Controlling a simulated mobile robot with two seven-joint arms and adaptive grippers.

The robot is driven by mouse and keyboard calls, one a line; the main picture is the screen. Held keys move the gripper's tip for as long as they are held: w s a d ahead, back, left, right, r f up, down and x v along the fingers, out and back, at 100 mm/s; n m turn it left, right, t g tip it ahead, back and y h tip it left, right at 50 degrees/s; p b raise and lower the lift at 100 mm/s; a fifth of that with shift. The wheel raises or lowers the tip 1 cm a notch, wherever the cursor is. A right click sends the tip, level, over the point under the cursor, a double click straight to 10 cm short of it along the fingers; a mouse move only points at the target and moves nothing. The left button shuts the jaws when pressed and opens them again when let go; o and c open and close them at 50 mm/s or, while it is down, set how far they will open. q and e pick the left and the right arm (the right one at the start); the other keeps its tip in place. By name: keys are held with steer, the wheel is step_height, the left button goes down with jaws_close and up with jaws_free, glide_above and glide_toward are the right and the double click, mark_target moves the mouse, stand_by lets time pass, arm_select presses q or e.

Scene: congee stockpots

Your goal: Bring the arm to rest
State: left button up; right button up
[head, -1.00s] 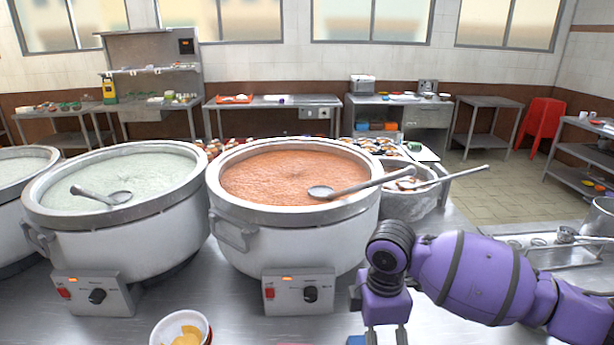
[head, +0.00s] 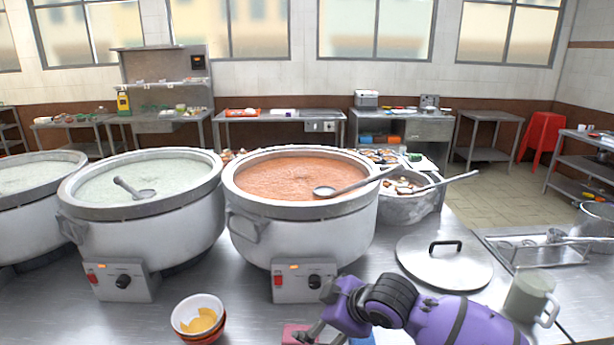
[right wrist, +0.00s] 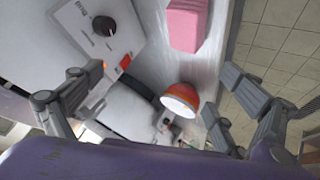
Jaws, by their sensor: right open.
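My right arm, purple, comes in at the bottom right of the head view. Its gripper (head: 312,334) is low over the steel counter (head: 240,322), in front of the pot of orange congee (head: 300,235), and partly cut off by the frame edge. In the right wrist view the fingers of my right gripper (right wrist: 155,92) are spread wide with nothing held between them. My left arm and gripper are not in view.
A pink block (head: 291,334) lies by the right gripper. Stacked bowls (head: 198,334) with yellow pieces stand left of it. A pale green congee pot (head: 150,235) stands left. A lid (head: 445,268) and a mug (head: 525,298) are on the right counter.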

steer(key=s+d+f+m+h, duration=0.1)
steer(key=s+d+f+m, duration=0.3)
steer(key=s+f, duration=0.4)
steer(key=s+d+f+m+t+h, duration=0.1)
steer(key=s+d+f+m, duration=0.4)
steer(key=s, duration=1.1)
steer(key=s+d+f+m+h, duration=0.3)
steer(key=s+d+f+m, duration=0.2)
steer(key=s+f, duration=0.6)
step_height(320, 180, down, 2)
steer(key=d, duration=0.2)
steer(key=shift+s+d+f+t+p, duration=0.15)
steer(key=shift+s+d+t+p, duration=0.15)
steer(key=shift+s+t, duration=0.1)
